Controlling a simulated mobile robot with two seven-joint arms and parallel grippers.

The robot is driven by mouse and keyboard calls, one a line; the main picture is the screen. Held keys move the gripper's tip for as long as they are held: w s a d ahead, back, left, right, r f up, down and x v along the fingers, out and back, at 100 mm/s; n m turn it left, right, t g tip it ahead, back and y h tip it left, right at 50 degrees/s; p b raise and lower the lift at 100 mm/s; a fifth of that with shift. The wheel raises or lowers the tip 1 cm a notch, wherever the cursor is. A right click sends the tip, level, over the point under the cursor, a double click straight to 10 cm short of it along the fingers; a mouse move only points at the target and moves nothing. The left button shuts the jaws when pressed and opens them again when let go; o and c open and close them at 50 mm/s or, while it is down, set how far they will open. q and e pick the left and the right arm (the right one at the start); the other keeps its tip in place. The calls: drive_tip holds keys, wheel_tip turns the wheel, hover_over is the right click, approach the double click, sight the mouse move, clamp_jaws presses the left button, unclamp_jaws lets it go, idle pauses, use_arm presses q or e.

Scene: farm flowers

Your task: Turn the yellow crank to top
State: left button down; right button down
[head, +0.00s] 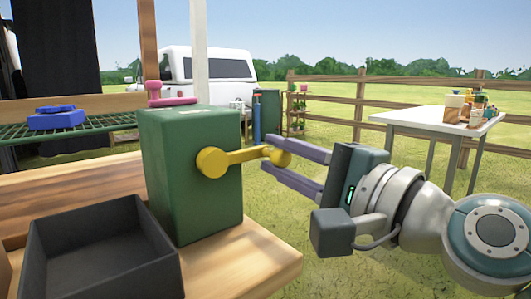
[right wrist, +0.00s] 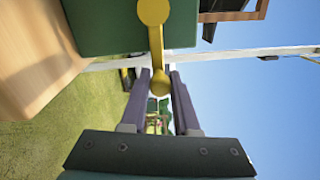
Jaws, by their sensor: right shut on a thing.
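The yellow crank (head: 240,156) is on the side of a green box (head: 180,165). Its round hub (head: 212,162) is at the box and its arm points to the right, about level, ending in a round knob (head: 281,158). My right gripper (head: 276,155) comes in from the right with its two purple fingers around the knob, shut on it. In the right wrist view the crank (right wrist: 155,45) runs from the box down to the knob (right wrist: 160,83) between the fingers. My left gripper is not in view.
A black open tray (head: 100,240) stands on the wooden table (head: 245,262) in front of the box. A blue object (head: 56,118) lies on a green rack at left. Open grass is at right, with a white table (head: 436,120) farther off.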

drive_tip(key=shift+f+m, duration=0.35)
drive_tip(key=shift+m, duration=0.05)
drive_tip(key=c, duration=0.7)
unclamp_jaws()
drive_tip(key=shift+o, duration=0.2)
drive_tip(key=v, duration=1)
drive_tip(key=shift+b, duration=0.4)
